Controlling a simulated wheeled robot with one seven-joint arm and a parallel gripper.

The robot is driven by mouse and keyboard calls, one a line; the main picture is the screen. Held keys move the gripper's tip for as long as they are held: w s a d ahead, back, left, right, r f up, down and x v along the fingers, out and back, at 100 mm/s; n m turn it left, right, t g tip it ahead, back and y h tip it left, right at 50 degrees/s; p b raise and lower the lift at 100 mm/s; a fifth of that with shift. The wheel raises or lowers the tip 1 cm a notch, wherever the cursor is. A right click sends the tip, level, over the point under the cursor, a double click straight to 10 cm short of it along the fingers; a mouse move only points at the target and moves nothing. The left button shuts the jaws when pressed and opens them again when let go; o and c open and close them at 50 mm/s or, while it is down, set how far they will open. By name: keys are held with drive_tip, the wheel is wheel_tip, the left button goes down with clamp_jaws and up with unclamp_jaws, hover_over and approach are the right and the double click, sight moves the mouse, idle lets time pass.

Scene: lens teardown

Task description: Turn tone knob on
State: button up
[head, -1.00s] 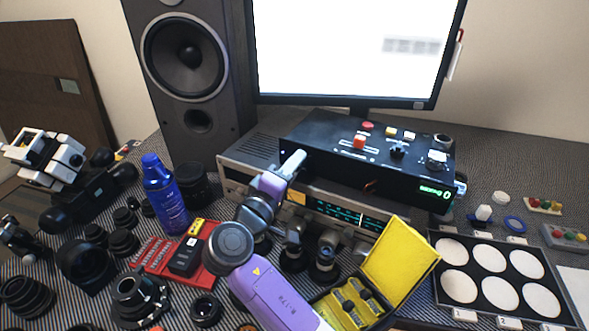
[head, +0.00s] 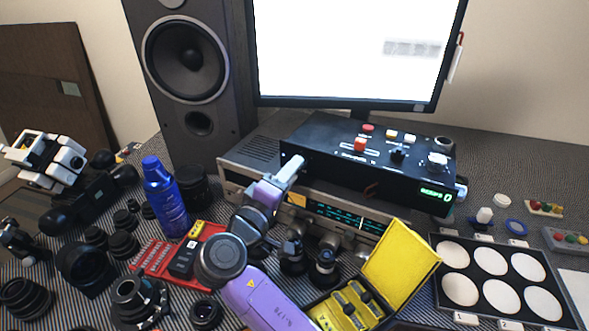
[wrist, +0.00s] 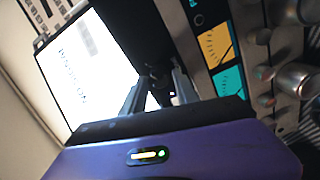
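The black control box (head: 330,165) sits on the silver receiver (head: 235,180) below the monitor. Its top has a black knob (head: 397,156), a silver knob (head: 437,160) and coloured buttons; I see no readable label marking the tone knob. The receiver's front knobs show in the wrist view (wrist: 298,80); several are hidden by my arm in the head view. My gripper (head: 298,161) is at the left end of the box's front face. In the wrist view its fingers (wrist: 160,90) stand apart, with the dark box close beyond their tips. Contact is unclear.
A monitor (head: 350,50) and a speaker (head: 188,70) stand behind. An open yellow case (head: 400,258), a blue bottle (head: 165,195) and several lenses crowd the front and left. A tray of white discs (head: 440,290) lies at the right.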

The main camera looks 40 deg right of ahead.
drive_tip(key=v, duration=0.6)
idle(0.5)
